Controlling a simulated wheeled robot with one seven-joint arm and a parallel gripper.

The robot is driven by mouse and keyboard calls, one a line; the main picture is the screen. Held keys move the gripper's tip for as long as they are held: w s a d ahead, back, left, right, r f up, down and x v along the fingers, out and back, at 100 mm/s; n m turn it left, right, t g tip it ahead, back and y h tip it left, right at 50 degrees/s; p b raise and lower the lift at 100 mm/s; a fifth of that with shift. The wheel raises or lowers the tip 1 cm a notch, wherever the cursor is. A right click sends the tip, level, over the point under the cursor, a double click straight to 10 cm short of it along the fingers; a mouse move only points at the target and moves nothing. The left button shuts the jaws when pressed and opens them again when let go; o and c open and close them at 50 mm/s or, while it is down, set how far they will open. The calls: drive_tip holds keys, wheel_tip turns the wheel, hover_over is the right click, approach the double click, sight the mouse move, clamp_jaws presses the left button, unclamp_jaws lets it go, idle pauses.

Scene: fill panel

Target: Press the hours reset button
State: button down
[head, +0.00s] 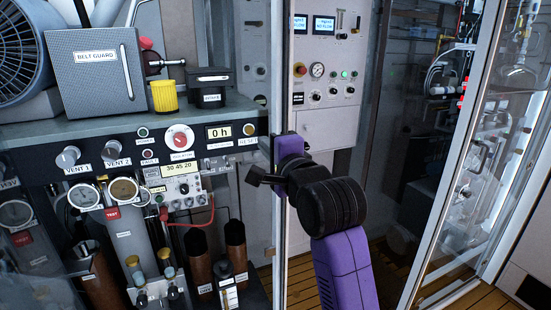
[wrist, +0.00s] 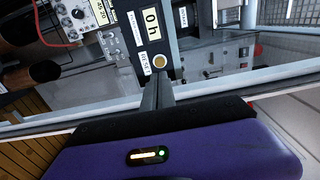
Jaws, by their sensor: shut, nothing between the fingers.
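The hours reset button (head: 249,129) is a small round amber button at the right end of the dark panel strip, above a RESET label. The hours display (head: 219,132) beside it reads "0 h". In the wrist view the button (wrist: 160,61) sits just beyond the fingertips, with the display (wrist: 152,24) above it. My gripper (head: 252,176) is shut and empty, to the lower right of the button in the head view. In the wrist view its closed fingers (wrist: 158,80) point towards the button. I cannot tell how wide the gap is; no contact shows.
A red-centred round switch (head: 180,138) and a meter reading 30 45 20 (head: 179,170) are left of the button. A pale upright frame post (head: 279,80) stands just right of it. A control cabinet (head: 325,70) and a glass door (head: 465,160) are further right.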

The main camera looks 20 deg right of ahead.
drive_tip(key=s+b, duration=0.1)
drive_tip(key=s, duration=0.4)
drive_tip(key=shift+s, duration=0.1)
idle(0.7)
wheel_tip(320, 180, up, 5)
drive_tip(key=s+n+t, duration=0.2)
drive_tip(key=n+t, duration=0.1)
drive_tip(key=n, duration=0.2)
drive_tip(key=s+f+n+g, duration=0.2)
drive_tip(key=s+f+n, duration=0.2)
drive_tip(key=s+f, duration=0.8)
drive_tip(key=s+a+f+n+g, duration=0.1)
drive_tip(key=s+f+n, duration=0.3)
drive_tip(key=s+f, duration=0.7)
drive_tip(key=s+f+n+g, duration=0.3)
drive_tip(key=s+f, duration=0.9)
drive_tip(key=s, duration=0.9)
drive_tip(key=shift+s+a+f+n, duration=0.3)
drive_tip(key=shift+s+f+n, duration=0.05)
drive_tip(key=shift+n, duration=0.65)
